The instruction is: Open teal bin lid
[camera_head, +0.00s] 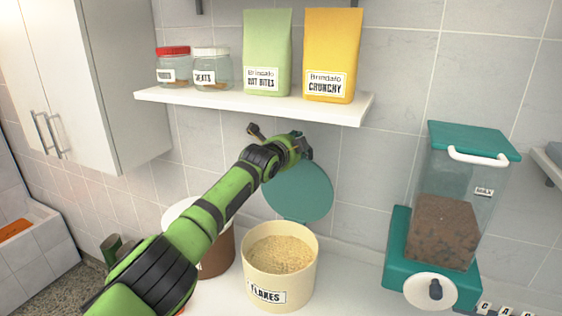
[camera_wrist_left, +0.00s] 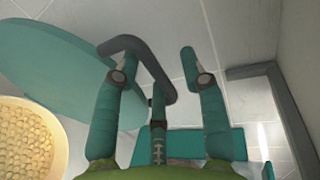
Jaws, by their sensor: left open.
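The teal lid (camera_head: 297,192) stands tilted up, nearly upright, behind the cream FLAKES bin (camera_head: 277,290). The bin is uncovered and its pale flakes show. My left gripper (camera_head: 299,143) is at the lid's upper edge, below the shelf. In the left wrist view my left gripper (camera_wrist_left: 157,60) has its fingers apart. A dark bent bar (camera_wrist_left: 140,56) passes by the left finger and between the fingers; I cannot tell if they touch. The lid (camera_wrist_left: 65,72) lies left of the fingers, with the bin (camera_wrist_left: 58,150) at the lower left. My right gripper is out of view.
A white shelf (camera_head: 255,105) with two jars and two bags hangs close above the gripper. A brown bin (camera_head: 222,250) stands left of the FLAKES bin, partly behind my arm. A teal dispenser (camera_head: 440,225) stands at the right. The counter between is clear.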

